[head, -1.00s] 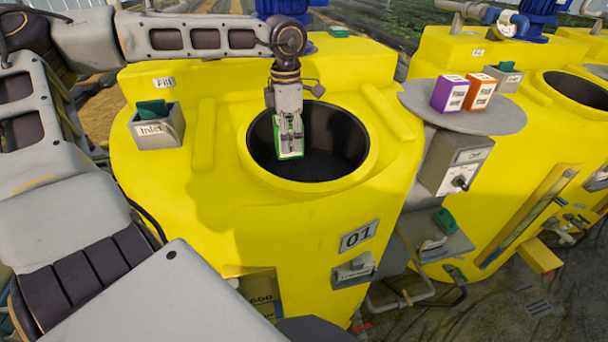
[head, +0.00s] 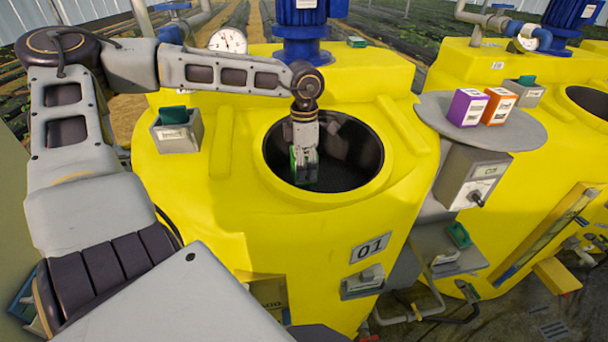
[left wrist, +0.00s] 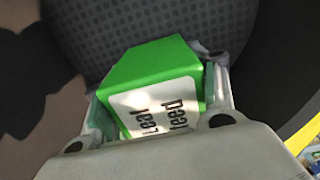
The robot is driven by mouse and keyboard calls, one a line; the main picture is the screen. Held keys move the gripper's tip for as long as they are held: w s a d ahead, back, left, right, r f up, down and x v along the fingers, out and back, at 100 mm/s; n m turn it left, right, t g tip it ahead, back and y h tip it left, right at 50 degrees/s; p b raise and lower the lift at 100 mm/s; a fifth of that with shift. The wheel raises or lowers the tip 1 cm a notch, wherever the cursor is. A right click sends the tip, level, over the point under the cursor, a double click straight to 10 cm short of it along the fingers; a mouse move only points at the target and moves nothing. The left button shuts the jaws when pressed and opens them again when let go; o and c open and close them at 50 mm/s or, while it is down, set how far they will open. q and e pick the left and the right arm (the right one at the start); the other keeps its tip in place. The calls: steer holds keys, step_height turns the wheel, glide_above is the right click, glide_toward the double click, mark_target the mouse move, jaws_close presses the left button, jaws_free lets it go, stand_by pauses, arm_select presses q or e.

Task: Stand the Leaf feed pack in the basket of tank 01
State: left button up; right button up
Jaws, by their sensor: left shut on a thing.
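The yellow tank 01 (head: 240,230) stands in front of me, with its number plate (head: 370,247) on the front. Its round opening holds a dark perforated basket (head: 350,150), which also shows in the left wrist view (left wrist: 150,22). My left gripper (head: 304,170) points down inside the opening, left of its middle. It is shut on the green and white Leaf feed pack (left wrist: 150,75), whose label reads "Leaf feed". In the head view the pack is mostly hidden by the fingers. Whether it touches the basket floor I cannot tell. My right gripper is not in view.
A round grey shelf (head: 435,108) at the right carries a purple pack (head: 468,107) and an orange pack (head: 499,105). A grey inlet box (head: 178,135) sits left of the opening. A blue motor (head: 302,30) rises behind it. The opening's yellow rim surrounds my gripper.

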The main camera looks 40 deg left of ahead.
mark_target(304, 150)
arm_select(q)
steer(key=shift+f+p, duration=0.35)
steer(key=shift+f, duration=1.5)
steer(key=o, duration=1.5)
steer(key=shift+c, duration=0.2)
steer(key=shift+r, duration=0.2)
steer(key=shift+r+b, duration=0.8)
steer(key=shift+r, duration=5)
